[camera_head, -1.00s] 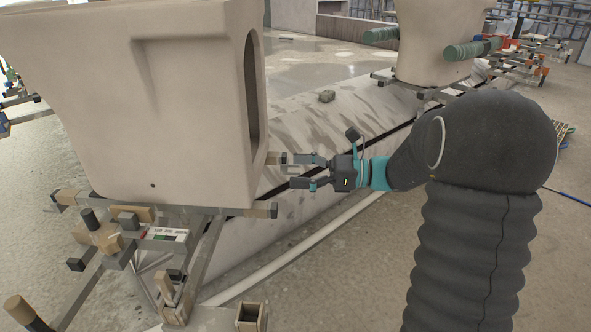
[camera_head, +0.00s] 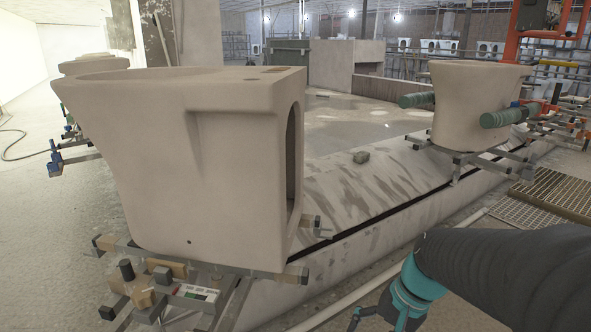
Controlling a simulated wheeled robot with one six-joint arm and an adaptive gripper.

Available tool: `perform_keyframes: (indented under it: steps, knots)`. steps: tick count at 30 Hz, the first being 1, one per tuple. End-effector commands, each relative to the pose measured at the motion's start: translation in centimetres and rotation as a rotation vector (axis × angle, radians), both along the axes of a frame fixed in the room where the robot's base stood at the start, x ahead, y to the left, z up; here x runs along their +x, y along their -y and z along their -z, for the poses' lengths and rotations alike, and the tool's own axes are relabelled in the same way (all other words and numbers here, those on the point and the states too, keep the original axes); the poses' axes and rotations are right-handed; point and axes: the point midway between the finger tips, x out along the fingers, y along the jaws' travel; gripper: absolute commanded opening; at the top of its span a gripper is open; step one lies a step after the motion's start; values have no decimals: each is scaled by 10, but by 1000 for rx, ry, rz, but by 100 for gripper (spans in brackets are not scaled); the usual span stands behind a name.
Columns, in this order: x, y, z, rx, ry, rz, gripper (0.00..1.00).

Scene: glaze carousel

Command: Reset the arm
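My arm reaches in from the right edge, clad in a black ribbed sleeve. Its teal wrist points down at the bottom of the picture. Only a small part of my gripper (camera_head: 362,313) shows at the bottom edge. Its fingertips are cut off, so I cannot tell whether it is open or shut or holds anything. It is apart from the large unglazed toilet bowl (camera_head: 215,150) on the left, with open floor and the carousel edge between them.
The near bowl rests on a metal support frame (camera_head: 290,275) with protruding bars. A second bowl (camera_head: 465,105) with green rollers (camera_head: 502,118) stands at the back right. The carousel's sloped edge (camera_head: 380,185) runs between them. A floor grating (camera_head: 570,192) lies at right.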

Motion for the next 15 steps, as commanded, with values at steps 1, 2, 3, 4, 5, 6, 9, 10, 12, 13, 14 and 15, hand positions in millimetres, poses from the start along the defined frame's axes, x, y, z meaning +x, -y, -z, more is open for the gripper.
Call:
perform_keyframes:
  steps: [1, 2, 3, 4, 5, 6, 9, 10, 12, 13, 14, 15]
  knots:
    - [-9, 4, -11, -58, 49, -54, 84]
    - [-13, 8, -16, -95, 76, -87, 84]
    - [-18, 11, -22, -138, 110, -128, 84]
    - [-22, 14, -27, -172, 137, -157, 84]
    - [-26, 17, -32, -204, 162, -184, 84]
    - [-31, 19, -39, -243, 194, -218, 84]
    - [-44, 25, -57, -331, 271, -287, 84]
    - [-47, 25, -63, -353, 294, -303, 84]
    - [-56, 26, -75, -395, 340, -332, 84]
    - [-60, 26, -80, -409, 358, -342, 84]
    - [-63, 25, -86, -418, 377, -350, 84]
    - [-67, 23, -92, -427, 401, -358, 84]
